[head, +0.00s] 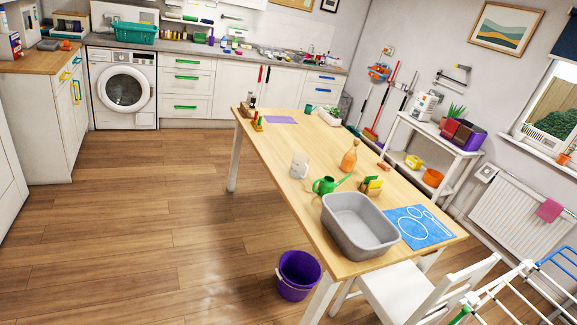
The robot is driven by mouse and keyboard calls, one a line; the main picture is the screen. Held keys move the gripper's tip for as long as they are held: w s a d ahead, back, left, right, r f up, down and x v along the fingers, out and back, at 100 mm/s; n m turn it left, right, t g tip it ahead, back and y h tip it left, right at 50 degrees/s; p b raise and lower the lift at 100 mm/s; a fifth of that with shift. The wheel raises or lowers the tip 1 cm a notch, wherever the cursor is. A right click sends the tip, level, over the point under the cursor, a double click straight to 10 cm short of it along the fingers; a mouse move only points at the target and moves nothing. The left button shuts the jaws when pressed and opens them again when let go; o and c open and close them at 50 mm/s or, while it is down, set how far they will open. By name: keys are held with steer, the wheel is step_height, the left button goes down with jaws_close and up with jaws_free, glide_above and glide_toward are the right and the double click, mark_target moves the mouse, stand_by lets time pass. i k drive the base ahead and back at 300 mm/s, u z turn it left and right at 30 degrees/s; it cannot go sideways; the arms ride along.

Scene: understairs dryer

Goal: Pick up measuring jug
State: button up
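What looks like the measuring jug (299,165) is a small, clear, whitish vessel. It stands upright on the wooden table (277,150), near its left long edge. A green watering can (327,186) is close in front of it to the right. The jug's handle and markings are too small to make out clearly. My gripper does not show in the head view.
A grey basin (357,224) and a blue mat (419,227) are at the table's near end. A purple bucket (298,276) stands on the floor beside it, near a white chair (420,290). The wooden floor (150,215) left of the table is clear.

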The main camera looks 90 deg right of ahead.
mark_target(298, 168)
steer(key=z, duration=0.9)
steer(key=i, duration=2.6)
steer(key=z, duration=0.05)
